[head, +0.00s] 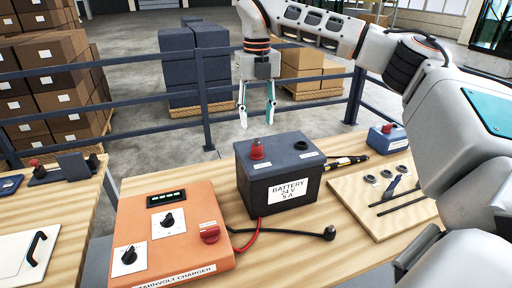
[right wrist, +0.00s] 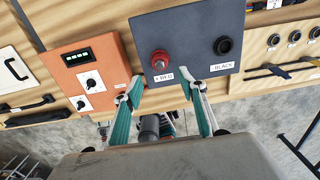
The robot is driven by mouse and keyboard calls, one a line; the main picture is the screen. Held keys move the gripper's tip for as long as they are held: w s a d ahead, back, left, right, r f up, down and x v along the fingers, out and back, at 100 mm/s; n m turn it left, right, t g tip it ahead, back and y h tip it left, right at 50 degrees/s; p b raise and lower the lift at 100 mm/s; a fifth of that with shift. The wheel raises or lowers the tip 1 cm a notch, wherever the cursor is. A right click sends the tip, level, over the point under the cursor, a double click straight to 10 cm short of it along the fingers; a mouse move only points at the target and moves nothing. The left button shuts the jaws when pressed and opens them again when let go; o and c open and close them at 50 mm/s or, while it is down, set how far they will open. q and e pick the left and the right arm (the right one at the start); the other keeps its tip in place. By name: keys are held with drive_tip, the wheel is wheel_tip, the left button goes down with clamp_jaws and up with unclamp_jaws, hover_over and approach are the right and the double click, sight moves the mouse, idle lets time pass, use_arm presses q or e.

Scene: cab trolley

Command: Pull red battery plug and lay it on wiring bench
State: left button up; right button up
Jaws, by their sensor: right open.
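The red plug (head: 257,149) stands upright on top of the dark grey battery (head: 290,195), at its left terminal. In the right wrist view the red plug (right wrist: 160,61) sits beside the "RED" label. My right gripper (head: 257,113) points down with its teal fingers apart and empty. It hangs beyond the battery, apart from the plug. In the right wrist view the open fingertips (right wrist: 162,88) appear just below the battery's edge. The battery stands on a wooden bench (head: 300,262); another wooden bench (head: 75,222) is at the left. No label shows which is the wiring bench. My left gripper is out of view.
An orange charger (head: 170,235) stands left of the battery. A red and a black cable run beside it, the black one ending in a loose plug (head: 329,233). A wooden board with sockets (head: 378,195) lies at the right. Blue railings (head: 205,100) stand behind the bench.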

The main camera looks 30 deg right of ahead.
sight(257, 139)
wheel_tip(257, 139, down, 7)
drive_tip(key=shift+r+b, duration=0.1)
drive_tip(key=shift+b, duration=0.2)
drive_tip(key=shift+f, duration=0.9)
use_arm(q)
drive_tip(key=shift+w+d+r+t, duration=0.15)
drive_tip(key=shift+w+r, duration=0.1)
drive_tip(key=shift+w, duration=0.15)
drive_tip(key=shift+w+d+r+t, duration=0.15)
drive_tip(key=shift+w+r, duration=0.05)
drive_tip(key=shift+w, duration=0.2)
use_arm(e)
drive_tip(key=shift+f, duration=0.15)
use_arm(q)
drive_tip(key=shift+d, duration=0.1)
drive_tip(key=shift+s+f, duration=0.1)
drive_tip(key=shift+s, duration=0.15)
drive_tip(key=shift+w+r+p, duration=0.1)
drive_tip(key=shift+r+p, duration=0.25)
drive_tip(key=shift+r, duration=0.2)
